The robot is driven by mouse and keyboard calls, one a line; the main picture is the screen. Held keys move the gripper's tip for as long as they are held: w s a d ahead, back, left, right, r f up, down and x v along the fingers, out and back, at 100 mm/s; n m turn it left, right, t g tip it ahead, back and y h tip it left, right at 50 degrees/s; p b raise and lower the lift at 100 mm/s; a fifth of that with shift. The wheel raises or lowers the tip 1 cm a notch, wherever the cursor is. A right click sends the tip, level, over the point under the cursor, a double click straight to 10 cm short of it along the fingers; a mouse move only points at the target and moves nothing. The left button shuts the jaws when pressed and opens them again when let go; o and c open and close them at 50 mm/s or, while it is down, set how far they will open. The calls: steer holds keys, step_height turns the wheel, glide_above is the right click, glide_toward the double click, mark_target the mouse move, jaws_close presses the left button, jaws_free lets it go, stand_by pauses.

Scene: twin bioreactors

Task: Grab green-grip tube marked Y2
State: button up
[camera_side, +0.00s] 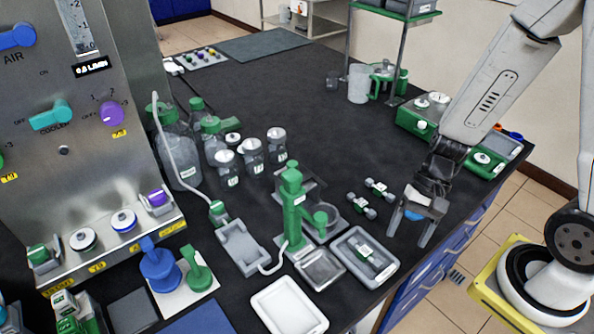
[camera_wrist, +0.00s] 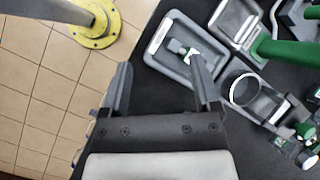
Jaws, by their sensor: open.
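Three small grey tubes with green grips are in the side view; their marks are too small to read, so I cannot tell which is Y2. One tube (camera_side: 370,256) lies in a grey tray (camera_side: 393,270); it also shows in the wrist view (camera_wrist: 188,55), partly behind a finger. Two others, a nearer tube (camera_side: 362,205) and a farther tube (camera_side: 379,188), lie on the dark bench and show at the right edge of the wrist view. My gripper (camera_side: 411,229) is open and empty, pointing down near the bench's front edge, right of the tubes and apart from them.
A green stand (camera_side: 293,205) rises left of the tray. A white tray (camera_side: 289,306) lies at the front. Lidded jars (camera_side: 277,148) stand farther back. A green device (camera_side: 425,118) sits behind my gripper. Bare bench lies behind the loose tubes.

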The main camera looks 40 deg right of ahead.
mark_target(382, 189)
steer(key=w+a+f+m+t+y, duration=0.1)
steer(key=w+m+t+y, duration=0.5)
steer(key=m, duration=0.6)
steer(key=w+d+f+m+t+h, duration=0.1)
steer(key=d+m+t+h, duration=0.1)
steer(key=d+m, duration=0.1)
steer(key=w+d+f+m+t+h, duration=0.1)
steer(key=d+m+t+h, duration=0.1)
steer(key=m+t, duration=0.1)
steer(key=w+d+f+m+t+h, duration=0.1)
steer(key=w+d+m+t+h, duration=0.1)
steer(key=d+m+t, duration=0.1)
steer(key=shift+d+f+m+h, duration=0.25)
steer(key=shift+d+m+h, duration=0.05)
steer(key=shift+m, duration=0.1)
steer(key=d+f+m+h, duration=0.1)
steer(key=d+h, duration=0.1)
steer(key=d+m+t+h, duration=0.1)
steer(key=d+m, duration=0.1)
steer(key=s+d+f+m+h, duration=0.1)
steer(key=d+h, duration=0.1)
steer(key=shift+s+d+f+h, duration=0.1)
steer(key=shift+d+f+h, duration=0.2)
steer(key=shift+d, duration=0.1)
steer(key=shift+a+x, duration=0.2)
steer(key=shift+x, duration=3.7)
jaws_close()
